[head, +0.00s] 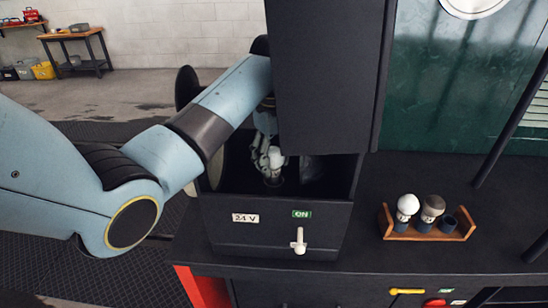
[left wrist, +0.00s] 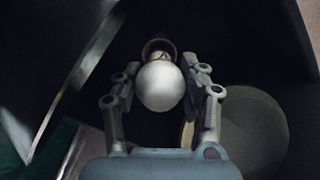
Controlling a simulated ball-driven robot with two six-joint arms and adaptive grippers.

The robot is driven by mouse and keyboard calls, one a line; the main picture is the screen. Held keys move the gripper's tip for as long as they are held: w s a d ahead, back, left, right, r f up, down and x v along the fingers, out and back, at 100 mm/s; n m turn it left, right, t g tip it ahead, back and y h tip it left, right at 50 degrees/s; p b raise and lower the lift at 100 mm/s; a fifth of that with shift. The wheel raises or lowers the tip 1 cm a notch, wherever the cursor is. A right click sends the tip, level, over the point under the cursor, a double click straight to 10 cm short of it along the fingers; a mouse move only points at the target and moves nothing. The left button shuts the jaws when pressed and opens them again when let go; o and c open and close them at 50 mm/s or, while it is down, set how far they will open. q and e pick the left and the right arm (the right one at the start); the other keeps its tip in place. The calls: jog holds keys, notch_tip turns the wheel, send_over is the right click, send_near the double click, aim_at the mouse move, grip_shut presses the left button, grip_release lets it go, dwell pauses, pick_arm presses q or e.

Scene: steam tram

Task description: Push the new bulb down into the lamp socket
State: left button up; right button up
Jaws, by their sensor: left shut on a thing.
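My left gripper (head: 267,158) reaches into an open dark box. It is shut on a white round bulb (head: 277,158), upright with its base pointing down. In the left wrist view the gripper's two fingers (left wrist: 160,72) stand on either side of the bulb (left wrist: 160,88). The lamp socket (head: 273,181) is a small dark ring directly below the bulb; it also shows behind the bulb in the left wrist view (left wrist: 158,45). The bulb's base is at the socket mouth; I cannot tell how deep it sits. My right gripper is not in view.
The box front (head: 270,236) carries "24 V" and "ON" labels and a white lever (head: 298,241). A dark panel (head: 325,75) rises close beside my left arm.

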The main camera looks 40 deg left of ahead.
aim_at(274, 148)
pick_arm(q)
jog(key=shift+f, duration=0.3)
jog(key=shift+f, duration=0.35)
jog(key=shift+f, duration=0.25)
jog(key=o, duration=1.8)
jog(key=shift+c, duration=0.2)
jog(key=shift+r, duration=0.1)
jog(key=shift+r, duration=2.95)
